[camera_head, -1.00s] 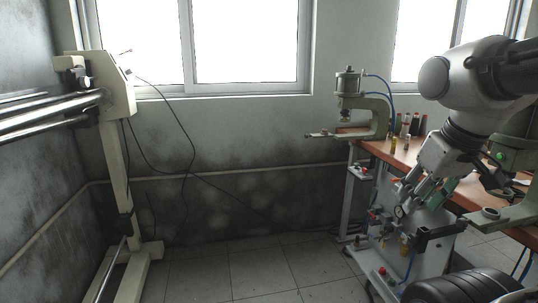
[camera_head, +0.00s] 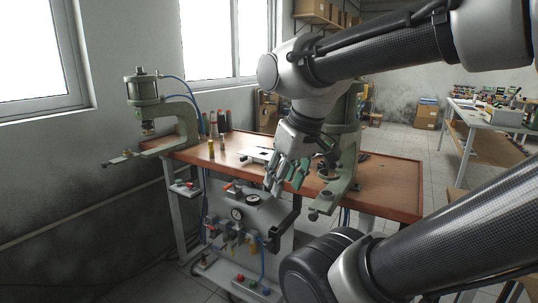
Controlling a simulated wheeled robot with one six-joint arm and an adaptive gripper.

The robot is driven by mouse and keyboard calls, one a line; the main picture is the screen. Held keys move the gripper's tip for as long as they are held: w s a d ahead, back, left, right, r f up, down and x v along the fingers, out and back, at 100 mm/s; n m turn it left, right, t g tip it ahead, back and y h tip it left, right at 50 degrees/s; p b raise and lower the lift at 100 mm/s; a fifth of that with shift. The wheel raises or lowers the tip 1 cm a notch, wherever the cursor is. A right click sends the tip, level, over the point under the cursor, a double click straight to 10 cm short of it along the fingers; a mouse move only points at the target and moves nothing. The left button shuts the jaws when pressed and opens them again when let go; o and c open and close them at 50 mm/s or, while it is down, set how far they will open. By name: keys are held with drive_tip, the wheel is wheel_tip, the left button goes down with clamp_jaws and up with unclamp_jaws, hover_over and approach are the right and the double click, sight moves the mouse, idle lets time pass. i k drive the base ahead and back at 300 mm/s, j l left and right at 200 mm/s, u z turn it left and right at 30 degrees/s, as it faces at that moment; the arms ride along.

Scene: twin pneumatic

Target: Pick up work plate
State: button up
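A pale flat piece (camera_head: 256,154) with a dark spot lies on the orange-brown bench top (camera_head: 395,190), just left of my gripper. I cannot tell for certain whether it is the work plate. My gripper (camera_head: 284,185) points down in front of the bench's near edge, above the pneumatic panel with gauges (camera_head: 250,214). Its fingers look apart, with nothing seen between them. A green part shows behind the fingers.
A green C-frame press (camera_head: 185,115) stands at the bench's left end and another (camera_head: 345,155) right behind my wrist. Several small bottles (camera_head: 214,125) stand at the back. A second table (camera_head: 480,115) is far right.

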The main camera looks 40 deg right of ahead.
sight(261, 156)
drive_tip(key=z, duration=0.85)
drive_tip(key=i+j+u, duration=0.25)
drive_tip(key=u, duration=0.15)
drive_tip(key=i+j+u, duration=0.35)
drive_tip(key=i+u, duration=0.4)
drive_tip(key=i+j+z, duration=0.15)
drive_tip(key=i, duration=0.15)
drive_tip(key=i+j+z, duration=0.15)
drive_tip(key=i, duration=0.15)
drive_tip(key=i+z, duration=0.15)
drive_tip(key=z, duration=0.25)
drive_tip(key=i+j+z, duration=0.1)
drive_tip(key=z, duration=0.3)
drive_tip(key=i+j+z, duration=0.1)
drive_tip(key=z, duration=0.3)
drive_tip(key=i+j+z, duration=0.1)
drive_tip(key=j+z, duration=0.25)
drive_tip(key=i+j+z, duration=0.1)
drive_tip(key=z, duration=0.25)
drive_tip(key=j+z, duration=0.35)
